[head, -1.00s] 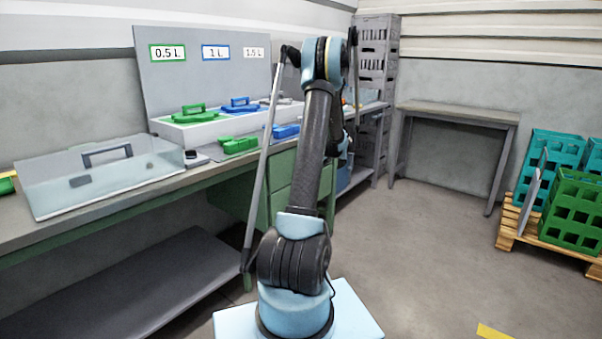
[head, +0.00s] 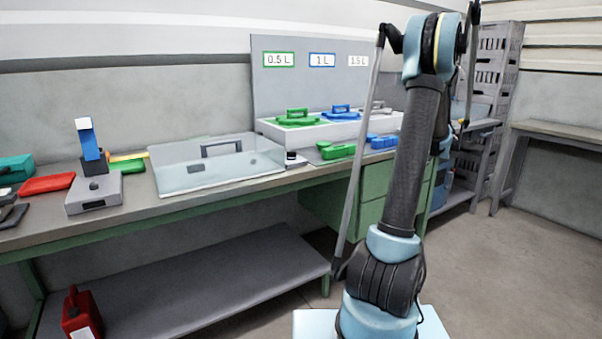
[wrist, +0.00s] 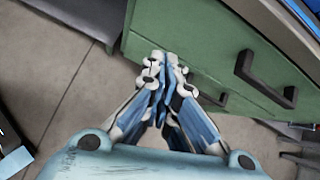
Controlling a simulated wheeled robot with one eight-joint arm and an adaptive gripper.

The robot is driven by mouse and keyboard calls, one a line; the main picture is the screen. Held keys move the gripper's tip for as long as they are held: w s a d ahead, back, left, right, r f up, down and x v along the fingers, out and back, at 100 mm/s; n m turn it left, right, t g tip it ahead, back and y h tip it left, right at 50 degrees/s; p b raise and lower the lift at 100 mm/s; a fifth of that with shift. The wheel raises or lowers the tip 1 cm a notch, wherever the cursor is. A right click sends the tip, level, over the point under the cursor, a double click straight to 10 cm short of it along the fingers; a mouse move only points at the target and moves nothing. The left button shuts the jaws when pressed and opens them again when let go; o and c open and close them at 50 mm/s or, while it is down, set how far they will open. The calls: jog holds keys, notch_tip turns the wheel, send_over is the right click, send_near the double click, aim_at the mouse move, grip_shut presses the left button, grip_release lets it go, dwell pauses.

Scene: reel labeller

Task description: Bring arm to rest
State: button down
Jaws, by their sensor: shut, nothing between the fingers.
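My arm (head: 410,165) stands raised in the right half of the head view, its upper joint near the top edge. My gripper is hidden behind the arm in the head view. In the wrist view my gripper (wrist: 162,62) is shut and empty, its fingertips together. It hangs in front of the green drawer cabinet (wrist: 215,45), beside a dark drawer handle (wrist: 265,80). I cannot tell how far the fingertips are from the drawer front.
The workbench (head: 140,215) carries a clear lidded box (head: 215,170), a white tray (head: 330,130) with coloured handled pieces, and a grey device (head: 93,192). A red canister (head: 80,315) stands on the lower shelf. Grey crates (head: 495,90) are stacked behind. Floor at right is clear.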

jog(key=s+a+r+n+g+h, duration=0.1)
jog(key=s+a+r+n+g, duration=0.1)
jog(key=s+a+n, duration=0.6)
jog(key=s+a+r+n+g, duration=0.1)
jog(key=s+a+r+n, duration=0.3)
jog(key=s+a, duration=0.85)
jog(key=s+a+f+n+h, duration=0.1)
jog(key=s+f+n, duration=0.2)
jog(key=s+n, duration=0.2)
jog(key=s+a+f+n+g+h, duration=0.1)
jog(key=s+f+n, duration=0.3)
jog(key=s, duration=0.7)
jog(key=s+a+f+n+h, duration=0.1)
jog(key=s+a+f+n, duration=0.2)
jog(key=s, duration=0.5)
jog(key=f+n, duration=0.1)
jog(key=n, duration=0.1)
jog(key=shift+s+a+n+g+h, duration=0.15)
jog(key=shift+s+n+g+h, duration=0.15)
jog(key=shift+g, duration=0.1)
jog(key=shift+f, duration=0.1)
